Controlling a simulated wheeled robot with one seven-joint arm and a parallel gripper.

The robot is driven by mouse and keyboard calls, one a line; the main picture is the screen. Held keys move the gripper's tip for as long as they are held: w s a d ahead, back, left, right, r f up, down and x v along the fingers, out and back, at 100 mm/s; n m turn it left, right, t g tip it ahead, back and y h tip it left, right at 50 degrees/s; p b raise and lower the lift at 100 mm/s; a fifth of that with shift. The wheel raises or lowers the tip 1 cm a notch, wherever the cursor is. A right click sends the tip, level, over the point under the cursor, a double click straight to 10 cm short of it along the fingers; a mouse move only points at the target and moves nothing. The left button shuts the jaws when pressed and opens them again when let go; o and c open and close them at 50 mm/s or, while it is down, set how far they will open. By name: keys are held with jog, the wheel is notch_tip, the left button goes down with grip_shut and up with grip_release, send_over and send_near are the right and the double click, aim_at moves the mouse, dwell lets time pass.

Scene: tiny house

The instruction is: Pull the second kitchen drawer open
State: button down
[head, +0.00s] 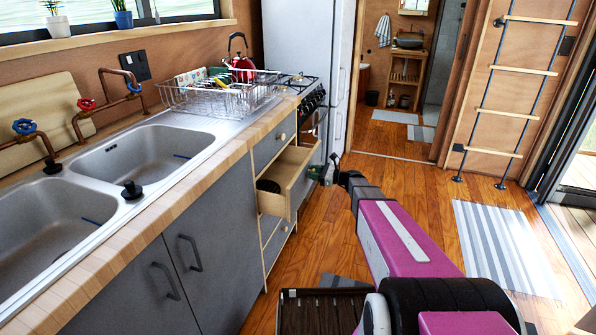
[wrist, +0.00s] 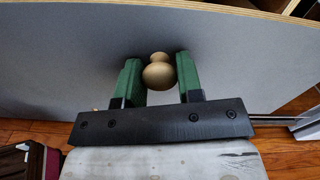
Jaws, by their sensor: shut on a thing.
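The second kitchen drawer (head: 298,185) stands pulled out from the cabinet in the head view, with a dark round thing (head: 268,186) inside it. Its grey front fills most of the wrist view (wrist: 60,60). My gripper (head: 322,173) is at the drawer's front. In the wrist view its green fingers (wrist: 157,68) are on either side of a round wooden knob (wrist: 159,72) and are shut on it. The closed top drawer (head: 273,143) is just above, under the counter edge.
Lower drawers (head: 273,242) are closed. A dish rack (head: 215,92) stands on the counter (head: 215,160), and a stove (head: 312,105) is beyond the drawers. The wooden floor (head: 400,180) right of the drawer is clear, with a striped rug (head: 500,245) farther right.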

jog(key=v, duration=2.9)
jog(key=shift+s+d, duration=0.2)
jog(key=shift+d, duration=0.2)
jog(key=c, duration=0.8)
grip_release()
jog(key=v, duration=1)
jog(key=shift+d+r, duration=0.1)
jog(key=shift+d, duration=0.3)
jog(key=shift+s, duration=0.1)
